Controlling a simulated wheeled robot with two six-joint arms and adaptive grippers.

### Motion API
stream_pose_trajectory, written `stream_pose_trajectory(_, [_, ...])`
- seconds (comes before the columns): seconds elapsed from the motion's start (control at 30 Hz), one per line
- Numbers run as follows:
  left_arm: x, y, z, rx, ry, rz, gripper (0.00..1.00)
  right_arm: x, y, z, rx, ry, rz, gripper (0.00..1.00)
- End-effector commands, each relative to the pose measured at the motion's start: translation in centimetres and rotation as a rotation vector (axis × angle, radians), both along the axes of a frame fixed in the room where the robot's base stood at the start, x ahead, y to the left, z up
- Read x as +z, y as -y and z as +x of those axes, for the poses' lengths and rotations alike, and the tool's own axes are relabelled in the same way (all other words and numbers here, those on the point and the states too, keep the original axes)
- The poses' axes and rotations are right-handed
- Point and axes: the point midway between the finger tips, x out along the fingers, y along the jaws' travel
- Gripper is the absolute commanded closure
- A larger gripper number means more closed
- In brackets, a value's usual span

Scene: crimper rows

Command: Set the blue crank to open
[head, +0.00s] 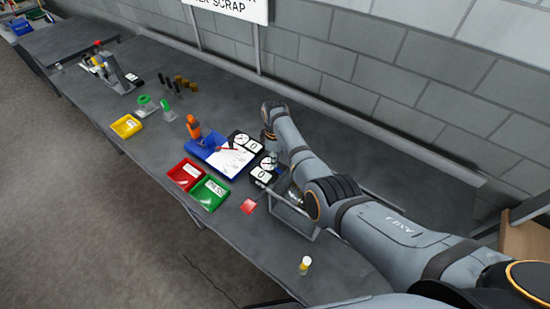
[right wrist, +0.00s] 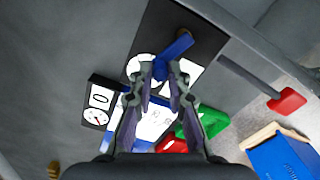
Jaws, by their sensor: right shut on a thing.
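The blue crank (right wrist: 180,46) shows in the right wrist view on a dark panel, beside a white dial face. My right gripper (right wrist: 167,76) is shut on the crank, with the blue end between its fingertips. In the head view my right gripper (head: 273,158) reaches down over the panel with the dial (head: 264,172), and my arm and the gripper hide much of the crank there. I cannot read the crank's setting for certain. My left gripper is not in view.
A blue tray (head: 209,160) with an orange tool (head: 193,127), a red bin (head: 183,174) and a green bin (head: 209,194) lie left.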

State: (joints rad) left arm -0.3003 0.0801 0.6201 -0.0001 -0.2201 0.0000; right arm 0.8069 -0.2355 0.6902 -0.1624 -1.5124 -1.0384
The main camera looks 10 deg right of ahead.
Motion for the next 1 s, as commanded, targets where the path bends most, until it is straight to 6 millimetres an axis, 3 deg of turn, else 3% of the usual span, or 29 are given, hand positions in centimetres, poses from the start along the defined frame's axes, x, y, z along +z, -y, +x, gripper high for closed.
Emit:
stream_pose_trajectory(0.1, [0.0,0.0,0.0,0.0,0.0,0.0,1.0,0.1,0.0,0.1,-0.001,0.002,0.0,1.0])
stream_pose_trajectory(0.13, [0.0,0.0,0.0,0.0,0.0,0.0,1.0,0.1,0.0,0.1,-0.001,0.002,0.0,0.81])
stream_pose_trajectory(0.2, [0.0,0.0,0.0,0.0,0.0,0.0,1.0,0.1,0.0,0.1,-0.001,0.002,0.0,0.74])
stream_pose_trajectory(0.57, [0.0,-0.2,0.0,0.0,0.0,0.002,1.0,0.7,0.0,0.1,-0.001,0.004,0.002,0.74])
stream_pose_trajectory(1.0, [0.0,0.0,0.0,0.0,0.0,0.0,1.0,10.2,0.0,0.1,-0.001,0.005,0.001,0.74])
